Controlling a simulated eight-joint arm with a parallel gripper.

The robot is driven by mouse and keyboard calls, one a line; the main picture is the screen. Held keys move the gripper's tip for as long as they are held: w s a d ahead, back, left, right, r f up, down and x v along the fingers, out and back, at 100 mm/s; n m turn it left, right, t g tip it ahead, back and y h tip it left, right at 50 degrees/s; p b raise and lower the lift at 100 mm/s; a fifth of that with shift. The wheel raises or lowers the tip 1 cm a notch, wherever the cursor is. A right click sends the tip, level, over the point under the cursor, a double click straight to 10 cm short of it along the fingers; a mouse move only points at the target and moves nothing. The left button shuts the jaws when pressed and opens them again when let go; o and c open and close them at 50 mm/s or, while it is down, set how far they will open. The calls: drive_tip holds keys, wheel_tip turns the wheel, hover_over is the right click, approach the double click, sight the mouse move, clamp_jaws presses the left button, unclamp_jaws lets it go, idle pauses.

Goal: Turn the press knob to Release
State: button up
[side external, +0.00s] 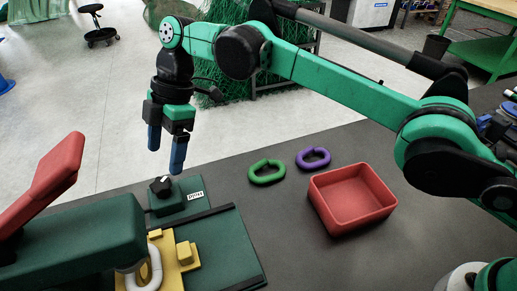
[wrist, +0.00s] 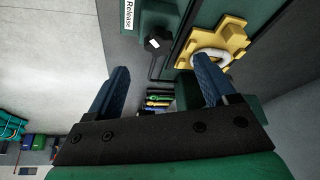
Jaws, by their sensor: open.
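The black press knob (side external: 160,186) stands on a small green block (side external: 192,209) on the table, beside the press. In the wrist view the knob (wrist: 157,43) shows just beyond and between my fingertips. A white label reading "Release" (wrist: 129,13) is on the block beside the knob; it also shows, too small to read, in the side view (side external: 195,196). I cannot tell exactly where the knob points. My gripper (side external: 166,160) is open with blue fingers pointing down, above the knob and apart from it. Nothing is between the fingers.
The dark green press (side external: 80,240) with a red handle (side external: 45,180) stands at the left. A yellow fixture (side external: 188,254) holding a white ring (side external: 150,270) is under its head. A green ring (side external: 266,172), a purple ring (side external: 313,158) and a red tray (side external: 352,197) lie right.

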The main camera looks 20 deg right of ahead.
sight(161, 184)
drive_tip(key=m, duration=0.1)
drive_tip(key=m+t, duration=0.1)
drive_tip(key=m, duration=0.1)
drive_tip(key=shift+s+a+f, duration=0.15)
drive_tip(key=shift+s+a, duration=0.05)
drive_tip(key=shift+a, duration=0.2)
drive_tip(key=m, duration=0.2)
drive_tip(key=m+t+h, duration=0.1)
drive_tip(key=m, duration=0.1)
drive_tip(key=s+m, duration=0.1)
drive_tip(key=m, duration=0.1)
drive_tip(key=shift+a+f+t, duration=0.1)
drive_tip(key=shift+a+t, duration=0.25)
drive_tip(key=shift+t, duration=0.05)
drive_tip(key=m+t, duration=0.1)
drive_tip(key=m, duration=0.1)
drive_tip(key=s+m+h, duration=0.1)
drive_tip(key=m, duration=0.1)
drive_tip(key=shift+m+t, duration=0.4)
drive_tip(key=m, duration=0.1)
drive_tip(key=m+t, duration=0.1)
drive_tip(key=m, duration=0.2)
drive_tip(key=shift+s+a+f, duration=0.1)
drive_tip(key=shift+s+f, duration=0.2)
drive_tip(key=shift+s, duration=0.1)
drive_tip(key=shift+x, duration=2.25)
